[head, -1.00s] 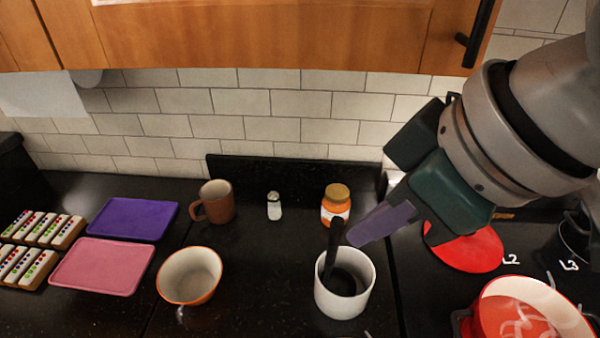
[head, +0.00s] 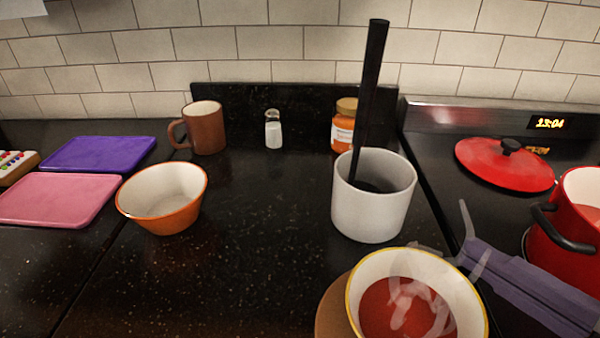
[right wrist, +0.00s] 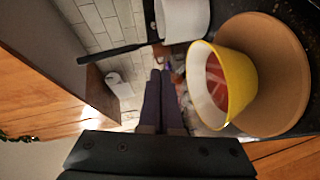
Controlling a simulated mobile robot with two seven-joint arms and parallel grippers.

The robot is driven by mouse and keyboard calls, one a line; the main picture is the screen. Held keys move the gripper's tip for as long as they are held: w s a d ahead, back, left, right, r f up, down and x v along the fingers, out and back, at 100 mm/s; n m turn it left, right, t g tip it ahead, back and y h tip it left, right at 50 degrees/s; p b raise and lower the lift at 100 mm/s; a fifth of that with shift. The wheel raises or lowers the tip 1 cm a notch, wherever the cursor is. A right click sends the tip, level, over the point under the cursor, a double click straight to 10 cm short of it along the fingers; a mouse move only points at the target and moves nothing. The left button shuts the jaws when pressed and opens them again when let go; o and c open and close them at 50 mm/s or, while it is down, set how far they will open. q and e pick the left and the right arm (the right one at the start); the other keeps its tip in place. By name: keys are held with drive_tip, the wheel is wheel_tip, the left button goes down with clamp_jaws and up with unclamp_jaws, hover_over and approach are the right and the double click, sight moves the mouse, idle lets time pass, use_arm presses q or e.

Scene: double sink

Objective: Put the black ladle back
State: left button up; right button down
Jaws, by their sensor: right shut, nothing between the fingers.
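The black ladle (head: 371,85) stands in the white cylindrical holder (head: 372,215), its long handle rising almost upright and leaning slightly right. Its lower end is hidden inside the holder. The handle (right wrist: 112,52) and the holder (right wrist: 185,18) also show in the right wrist view, apart from my fingers. My right gripper (head: 475,248) is at the lower right of the head view, to the right of and below the holder. In the right wrist view its purple-grey fingers (right wrist: 162,75) are together and empty. My left gripper is out of view.
A bowl of red soup (head: 372,325) with faint steam stands in front of the holder. A red pot (head: 575,245) and red lid (head: 505,170) are on the right. An orange bowl (head: 165,222), brown mug (head: 206,130), shaker (head: 273,133) and jar (head: 342,132) stand around clear counter.

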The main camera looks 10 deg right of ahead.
drive_tip(key=f, duration=0.1)
drive_tip(key=n+y+b, duration=0.1)
drive_tip(key=s+f+n, duration=0.1)
drive_tip(key=shift+a+f+t+y, duration=0.25)
drive_tip(key=shift+f+t+y, duration=0.05)
drive_tip(key=shift+f, duration=0.05)
drive_tip(key=shift+s+a+r+n+y+b, duration=0.2)
drive_tip(key=shift+s+n+y+b, duration=0.4)
drive_tip(key=shift+n, duration=0.5)
drive_tip(key=shift+w+a+t, duration=0.15)
drive_tip(key=shift+t, duration=0.15)
drive_tip(key=shift+w+a+r, duration=0.15)
drive_tip(key=shift+w+r, duration=0.05)
drive_tip(key=shift+w, duration=0.1)
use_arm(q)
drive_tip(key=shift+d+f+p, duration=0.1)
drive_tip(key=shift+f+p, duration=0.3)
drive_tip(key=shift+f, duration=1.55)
use_arm(e)
drive_tip(key=w+d+x, duration=0.1)
drive_tip(key=d+x, duration=0.2)
drive_tip(key=x, duration=1.4)
drive_tip(key=shift+w, duration=0.5)
drive_tip(key=shift+a, duration=0.1)
